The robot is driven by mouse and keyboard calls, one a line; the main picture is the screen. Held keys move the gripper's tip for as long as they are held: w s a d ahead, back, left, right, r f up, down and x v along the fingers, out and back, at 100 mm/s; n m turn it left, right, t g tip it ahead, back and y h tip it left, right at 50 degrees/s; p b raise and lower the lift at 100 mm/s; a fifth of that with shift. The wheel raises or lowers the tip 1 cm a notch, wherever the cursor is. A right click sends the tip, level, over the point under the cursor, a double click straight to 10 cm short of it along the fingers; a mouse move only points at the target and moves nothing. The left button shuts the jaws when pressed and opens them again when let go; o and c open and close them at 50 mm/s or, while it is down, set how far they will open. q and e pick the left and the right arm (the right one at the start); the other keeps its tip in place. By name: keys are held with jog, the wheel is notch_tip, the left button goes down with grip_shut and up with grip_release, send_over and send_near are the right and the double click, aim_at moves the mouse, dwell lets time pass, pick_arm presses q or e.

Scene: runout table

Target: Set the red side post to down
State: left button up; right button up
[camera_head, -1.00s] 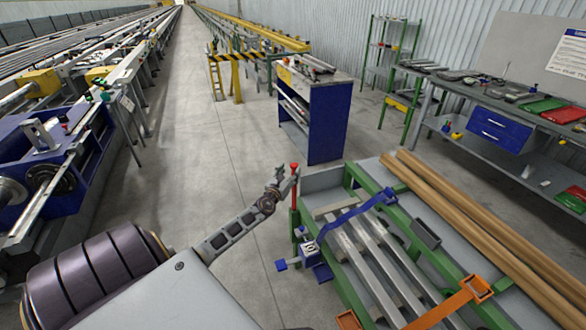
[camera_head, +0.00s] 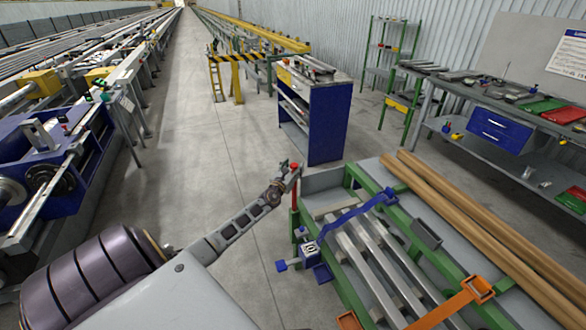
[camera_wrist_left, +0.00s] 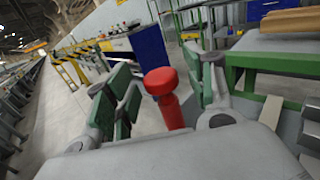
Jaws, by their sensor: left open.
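In the left wrist view the red post (camera_wrist_left: 168,103) shows a round knob on a thinner stem, between the two green-padded fingers. My left gripper (camera_head: 286,168) is open around the top of the post, with a gap visible on the left side in the wrist view (camera_wrist_left: 160,95). My right gripper is not in view.
A blue cabinet (camera_head: 328,120) stands behind.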

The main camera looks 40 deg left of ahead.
pick_arm(q)
jog(key=shift+c, duration=0.2)
grip_shut()
jog(key=shift+f, duration=0.1)
